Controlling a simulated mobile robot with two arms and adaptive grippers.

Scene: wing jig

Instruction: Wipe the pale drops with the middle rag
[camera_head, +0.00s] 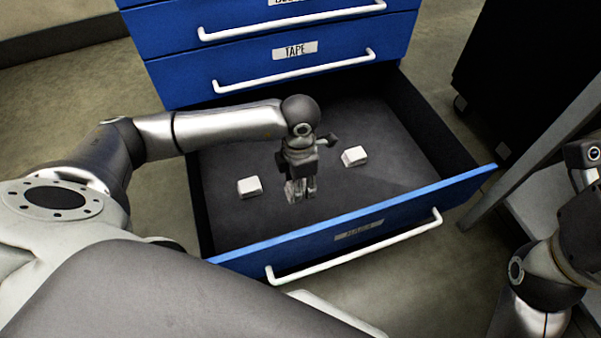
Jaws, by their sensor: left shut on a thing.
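My left gripper (300,192) reaches down into the open bottom drawer (400,180). It is shut on the middle rag, which is mostly hidden by the fingers, low over the drawer floor; I cannot tell whether the rag still touches the floor. A left white folded rag (249,187) and a right white folded rag (354,156) lie on the drawer floor on either side of the gripper. No pale drops show in this view. Part of my right arm shows at the right edge, but its gripper is not in view.
The blue cabinet has closed drawers above, one labelled TAPE (294,50). The open drawer's blue front (455,197) with its white handle (355,247) stands between the drawer's inside and me. A grey table edge and leg (540,140) and a black cabinet (520,70) are at right.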

